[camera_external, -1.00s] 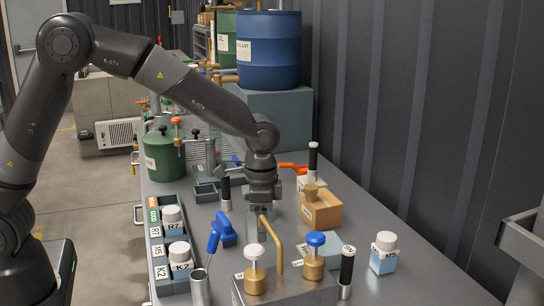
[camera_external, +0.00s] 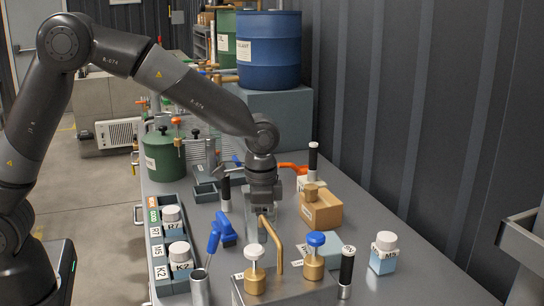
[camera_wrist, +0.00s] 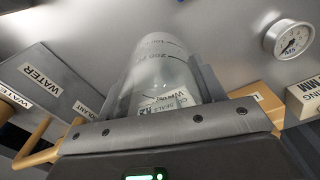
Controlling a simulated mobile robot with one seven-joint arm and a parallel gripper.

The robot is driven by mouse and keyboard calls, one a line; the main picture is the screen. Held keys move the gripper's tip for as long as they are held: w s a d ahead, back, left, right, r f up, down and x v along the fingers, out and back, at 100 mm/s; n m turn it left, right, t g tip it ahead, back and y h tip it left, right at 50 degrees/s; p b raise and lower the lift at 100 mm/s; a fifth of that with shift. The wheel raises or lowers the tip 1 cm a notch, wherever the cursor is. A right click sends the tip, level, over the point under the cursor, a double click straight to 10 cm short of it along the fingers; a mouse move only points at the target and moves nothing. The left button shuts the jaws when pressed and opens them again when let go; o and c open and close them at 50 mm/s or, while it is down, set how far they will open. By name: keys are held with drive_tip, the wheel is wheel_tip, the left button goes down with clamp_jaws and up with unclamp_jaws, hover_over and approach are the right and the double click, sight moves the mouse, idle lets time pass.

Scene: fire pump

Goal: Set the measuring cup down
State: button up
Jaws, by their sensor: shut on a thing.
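The measuring cup (camera_wrist: 163,68) is a clear, translucent cup with dark graduation marks and printed labels. In the wrist view it sits between the two fingers of my gripper (camera_wrist: 168,85), which is shut on it. In the external view my gripper (camera_external: 262,210) points down over the grey bench, behind the brass pipe and left of the cardboard-coloured box. The cup is mostly hidden there by the fingers and pipe. I cannot tell whether its base touches the bench.
A metal block (camera_external: 285,287) with white-topped and blue-topped valves stands in front. The cardboard-coloured box (camera_external: 322,211) is close on the right. A blue-handled tool (camera_external: 221,232) and a bottle tray (camera_external: 157,245) lie left. A white-capped bottle (camera_external: 384,254) stands right. A gauge (camera_wrist: 288,39) shows upper right.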

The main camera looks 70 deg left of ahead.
sight(252, 234)
drive_tip(key=r+n, duration=0.1)
drive_tip(key=n, duration=0.1)
drive_tip(key=s+a+r+n, duration=0.1)
drive_tip(key=r, duration=0.1)
drive_tip(key=r+n, duration=0.2)
drive_tip(key=shift+s+a+n, duration=0.15)
drive_tip(key=shift+a+n, duration=0.15)
drive_tip(key=shift+a, duration=0.1)
drive_tip(key=shift+s+a+r+n, duration=0.1)
drive_tip(key=shift+r+n, duration=0.15)
drive_tip(key=shift+n, duration=0.15)
drive_tip(key=shift+s, duration=0.1)
wheel_tip(252, 234, down, 10)
drive_tip(key=shift+r, duration=0.2)
drive_tip(key=shift+f, duration=0.15)
drive_tip(key=o, duration=1)
drive_tip(key=shift+c, duration=0.2)
